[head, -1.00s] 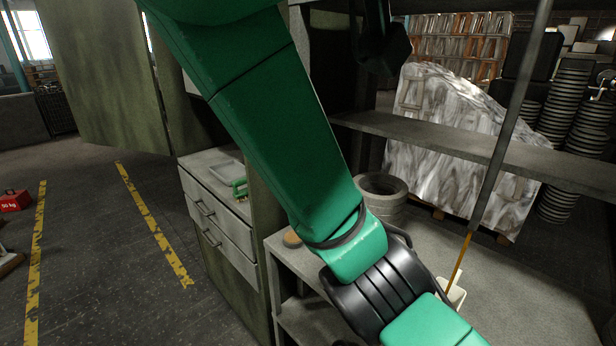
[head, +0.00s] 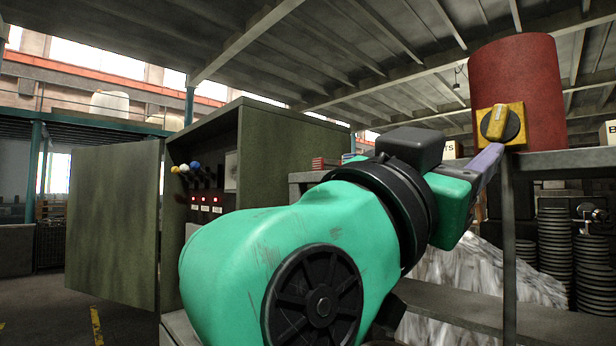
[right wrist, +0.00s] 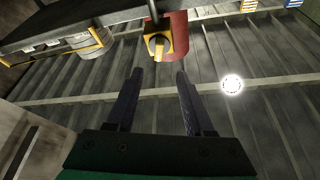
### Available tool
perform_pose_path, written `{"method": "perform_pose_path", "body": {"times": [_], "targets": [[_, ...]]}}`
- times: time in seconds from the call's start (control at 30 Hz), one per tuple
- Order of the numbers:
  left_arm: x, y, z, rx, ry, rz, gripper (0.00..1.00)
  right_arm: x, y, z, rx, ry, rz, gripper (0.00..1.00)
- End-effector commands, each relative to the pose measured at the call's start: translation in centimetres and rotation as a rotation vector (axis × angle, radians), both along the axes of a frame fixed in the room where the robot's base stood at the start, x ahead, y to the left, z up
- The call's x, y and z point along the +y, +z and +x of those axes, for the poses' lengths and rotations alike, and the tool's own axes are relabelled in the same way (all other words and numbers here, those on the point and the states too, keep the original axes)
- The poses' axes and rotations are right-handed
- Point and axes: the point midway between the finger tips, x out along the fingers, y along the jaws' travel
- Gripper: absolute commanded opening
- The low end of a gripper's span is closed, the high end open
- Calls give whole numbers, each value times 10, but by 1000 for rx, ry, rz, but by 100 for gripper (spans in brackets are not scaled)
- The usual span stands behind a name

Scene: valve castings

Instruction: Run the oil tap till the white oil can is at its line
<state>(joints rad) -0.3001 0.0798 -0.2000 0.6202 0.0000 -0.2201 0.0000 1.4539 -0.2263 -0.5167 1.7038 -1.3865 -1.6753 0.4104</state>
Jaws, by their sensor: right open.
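The oil tap (head: 498,122) is a yellow handle on a black disc and yellow plate, on the front of a red drum (head: 515,75). My right gripper (head: 488,165) points up toward it, its fingers just below the plate in the head view. In the right wrist view the fingers (right wrist: 159,75) are apart with nothing between them, and the tap (right wrist: 158,45) shows past their tips, apart from them. The white oil can and its line cannot be made out in the views now. My left gripper is not in view.
The drum stands on a high shelf (head: 565,162). A green cabinet (head: 275,145) with its door (head: 112,225) open stands left of my arm, with red lit displays (head: 205,200) inside. Stacks of dark discs (head: 560,245) stand at the right.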

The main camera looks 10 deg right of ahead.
Motion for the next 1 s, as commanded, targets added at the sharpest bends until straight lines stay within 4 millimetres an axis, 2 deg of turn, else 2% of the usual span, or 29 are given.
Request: {"method": "perform_pose_path", "body": {"times": [0.03, 0.1, 0.3, 0.4, 0.53, 0.77, 0.87, 0.9, 1.0], "targets": [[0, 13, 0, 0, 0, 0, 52, -12, 12, 6, 1, -4, 3, 52], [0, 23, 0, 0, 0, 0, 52, -28, 19, 14, 2, -6, 1, 52], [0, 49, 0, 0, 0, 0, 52, -71, 38, 37, 3, -5, 1, 52], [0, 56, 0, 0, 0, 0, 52, -86, 43, 45, 3, -4, 0, 52], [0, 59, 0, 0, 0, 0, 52, -95, 45, 50, 1, -2, 0, 52], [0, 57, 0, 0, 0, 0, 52, -96, 43, 51, 1, -1, 0, 52], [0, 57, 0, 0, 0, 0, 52, -96, 43, 51, 1, -1, 0, 18], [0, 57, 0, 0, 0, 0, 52, -96, 43, 50, 1, -1, 0, 3], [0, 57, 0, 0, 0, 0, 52, -96, 43, 50, 1, -1, 0, 0]]}}
